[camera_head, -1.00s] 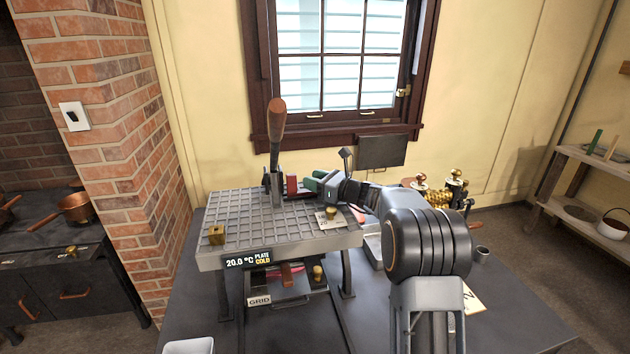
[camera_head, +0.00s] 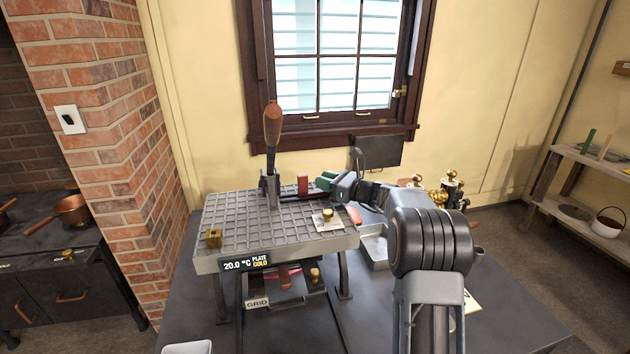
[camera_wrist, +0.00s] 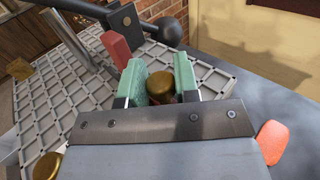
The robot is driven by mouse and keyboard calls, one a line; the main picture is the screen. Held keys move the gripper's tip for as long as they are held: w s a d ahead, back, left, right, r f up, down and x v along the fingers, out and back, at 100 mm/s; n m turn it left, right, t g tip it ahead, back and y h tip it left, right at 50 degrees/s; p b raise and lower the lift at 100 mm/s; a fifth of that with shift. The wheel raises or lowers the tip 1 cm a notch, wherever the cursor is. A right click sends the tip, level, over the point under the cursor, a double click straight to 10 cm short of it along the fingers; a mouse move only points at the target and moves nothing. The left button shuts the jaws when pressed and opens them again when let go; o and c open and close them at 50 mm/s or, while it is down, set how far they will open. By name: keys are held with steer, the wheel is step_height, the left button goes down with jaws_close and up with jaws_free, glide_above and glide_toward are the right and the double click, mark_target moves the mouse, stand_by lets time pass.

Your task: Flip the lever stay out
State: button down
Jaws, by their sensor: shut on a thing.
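The lever (camera_head: 273,123) stands upright with a brown wooden handle in a grey bracket at the back of the gridded plate (camera_head: 235,245). A red tab (camera_head: 303,185), apparently part of the lever stay, sits right of the bracket. It also shows in the wrist view (camera_wrist: 115,48), beside a dark bar. My gripper (camera_head: 326,180) reaches in from the right, just right of the red tab. In the wrist view its green fingers (camera_wrist: 160,82) are shut on a brass knob (camera_wrist: 160,88). How the knob joins the stay is hidden.
A dark ball (camera_wrist: 170,30) on a rod is ahead of my fingers. A brass cube (camera_head: 214,238) and a card with a brass knob (camera_head: 327,218) are on the plate. Brass fittings (camera_head: 450,190) stand behind my arm.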

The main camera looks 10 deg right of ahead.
steer(key=shift+d, duration=0.1)
steer(key=c, duration=1.3)
jaws_free()
steer(key=shift+o, duration=1.3)
steer(key=shift+d, duration=0.3)
steer(key=shift+o, duration=0.6)
steer(key=shift+a, duration=0.2)
steer(key=b+v, duration=0.1)
steer(key=v, duration=1.3)
steer(key=shift+b, duration=0.4)
